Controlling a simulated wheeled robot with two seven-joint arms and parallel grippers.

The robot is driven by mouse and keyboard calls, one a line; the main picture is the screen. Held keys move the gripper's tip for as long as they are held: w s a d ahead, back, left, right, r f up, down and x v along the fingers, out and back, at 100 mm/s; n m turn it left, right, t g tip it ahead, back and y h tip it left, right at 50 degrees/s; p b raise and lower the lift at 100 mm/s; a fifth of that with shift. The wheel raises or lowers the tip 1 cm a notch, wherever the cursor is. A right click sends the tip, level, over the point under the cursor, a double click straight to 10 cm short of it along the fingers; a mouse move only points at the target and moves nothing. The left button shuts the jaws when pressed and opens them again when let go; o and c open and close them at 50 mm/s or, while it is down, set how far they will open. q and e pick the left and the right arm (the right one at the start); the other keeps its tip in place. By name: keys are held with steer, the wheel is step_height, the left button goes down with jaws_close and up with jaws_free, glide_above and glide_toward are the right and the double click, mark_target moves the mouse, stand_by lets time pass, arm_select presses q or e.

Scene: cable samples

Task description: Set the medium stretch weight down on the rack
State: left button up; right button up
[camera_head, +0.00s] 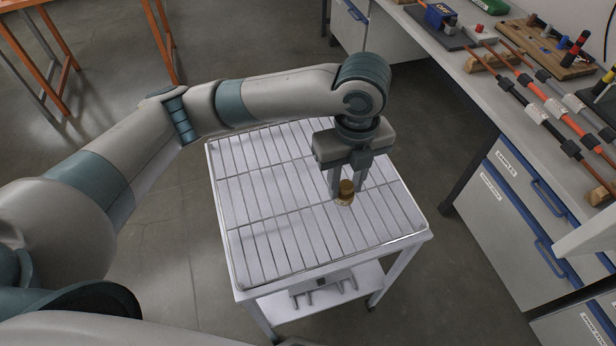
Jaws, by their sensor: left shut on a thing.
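My left gripper (347,187) points straight down over the right-hand part of the white wire rack (268,215). It is shut on a small brass-coloured weight (345,194), which is upright between its fingers. The weight's base is at or just above the rack's bars; I cannot tell whether it touches. The rack lies on top of a small white cart, and the rest of it is bare. My right gripper is not in view.
A workbench (480,75) on the right holds cable samples (540,110), wooden blocks and a blue device (439,16). Drawers (500,205) with blue handles are below it. An orange frame (30,60) stands at top left. The floor around the cart is clear.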

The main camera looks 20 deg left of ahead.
arm_select(q)
steer(key=d+m, duration=0.1)
steer(key=m, duration=0.1)
steer(key=d+m, duration=0.1)
steer(key=m, duration=0.1)
steer(key=shift+s+d, duration=0.2)
steer(key=shift+d, duration=0.15)
steer(key=s+a+f+p, duration=0.1)
steer(key=a+f, duration=0.1)
steer(key=a, duration=0.1)
steer(key=s+a+f+p, duration=0.1)
steer(key=a+f, duration=0.1)
steer(key=a, duration=0.2)
steer(key=s+a+f+p, duration=0.1)
steer(key=a+f+p, duration=0.1)
steer(key=a, duration=0.2)
steer(key=shift+a+f, duration=0.15)
steer(key=shift+f, duration=0.25)
steer(key=shift+f, duration=0.1)
steer(key=shift+f+p, duration=0.75)
steer(key=shift+f, duration=1.2)
steer(key=shift+f, duration=0.15)
